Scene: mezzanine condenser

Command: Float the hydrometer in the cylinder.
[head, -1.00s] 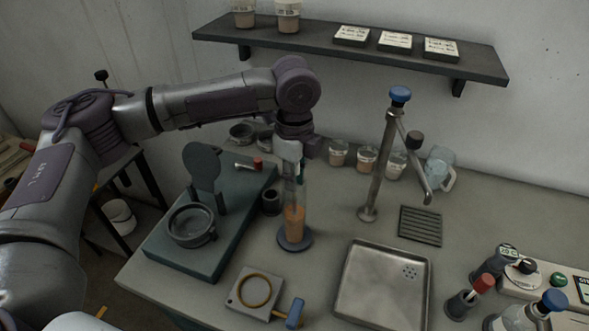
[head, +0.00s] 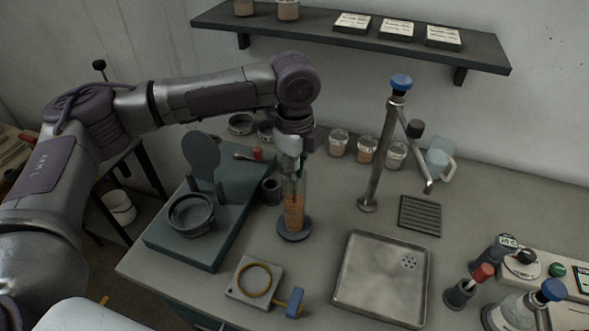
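The cylinder (head: 294,214) stands upright on a round blue-grey foot, with orange-brown liquid in its lower part. My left gripper (head: 290,172) points straight down at the cylinder's mouth. A thin stem shows below the fingers, inside the clear upper part of the cylinder; it appears to be the hydrometer, but it is too small and partly hidden to make out clearly. I cannot tell whether the fingers are shut on it or apart. My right gripper is not in view.
A teal base (head: 217,222) with a round dish and upright disc stands close left of the cylinder. A metal tray (head: 382,281) and a tall tap post (head: 381,160) stand to the right. A ring plate (head: 255,282) lies in front. Several cups stand behind.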

